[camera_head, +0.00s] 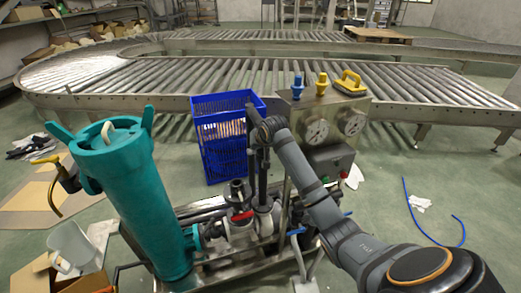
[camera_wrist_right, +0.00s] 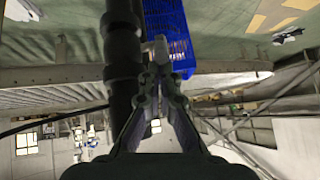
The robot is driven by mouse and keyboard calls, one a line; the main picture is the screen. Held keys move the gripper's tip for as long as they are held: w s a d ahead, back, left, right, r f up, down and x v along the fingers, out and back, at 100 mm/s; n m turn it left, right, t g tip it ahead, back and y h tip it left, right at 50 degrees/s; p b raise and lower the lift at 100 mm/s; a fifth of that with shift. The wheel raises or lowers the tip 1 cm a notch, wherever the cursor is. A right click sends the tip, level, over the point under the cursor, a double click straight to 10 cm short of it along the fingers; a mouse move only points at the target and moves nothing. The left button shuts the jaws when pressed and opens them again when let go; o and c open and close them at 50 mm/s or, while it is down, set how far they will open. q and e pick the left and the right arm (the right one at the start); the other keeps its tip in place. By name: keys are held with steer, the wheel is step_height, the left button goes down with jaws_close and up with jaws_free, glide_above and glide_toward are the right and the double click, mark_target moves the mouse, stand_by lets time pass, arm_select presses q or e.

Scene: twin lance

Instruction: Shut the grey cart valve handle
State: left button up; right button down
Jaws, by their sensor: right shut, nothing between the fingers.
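The cart (camera_head: 225,262) carries black pipes, valve bodies and a tall teal filter vessel (camera_head: 150,200). My right arm reaches in from the lower right, and its gripper (camera_head: 251,112) is at the top of a black upright pipe (camera_head: 262,172). In the right wrist view the gripper (camera_wrist_right: 158,80) is shut and empty, close beside a thick dark pipe (camera_wrist_right: 122,60). A small grey tip (camera_wrist_right: 160,48) shows just past the fingertips; I cannot tell whether it is the grey valve handle or whether it is touched. My left gripper is not in view.
A blue crate (camera_head: 208,140) stands behind the cart. A gauge box (camera_head: 335,115) with blue and yellow fittings stands to the right. A roller conveyor (camera_head: 200,75) crosses behind. A red part (camera_head: 241,216) sits on a cart valve. Floor at the right is mostly clear, with a blue hose (camera_head: 412,207).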

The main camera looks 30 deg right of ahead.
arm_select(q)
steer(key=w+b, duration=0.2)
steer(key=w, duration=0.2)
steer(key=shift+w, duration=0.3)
arm_select(e)
steer(key=f+t, duration=0.1)
steer(key=s+f+t, duration=0.1)
steer(key=f+t, duration=0.1)
steer(key=s+f+t+h, duration=0.1)
steer(key=t, duration=0.1)
steer(key=shift+s+a+f, duration=0.15)
steer(key=shift+s+a, duration=0.05)
steer(key=shift+a, duration=0.2)
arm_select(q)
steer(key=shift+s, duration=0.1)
arm_select(e)
steer(key=shift+f, duration=0.15)
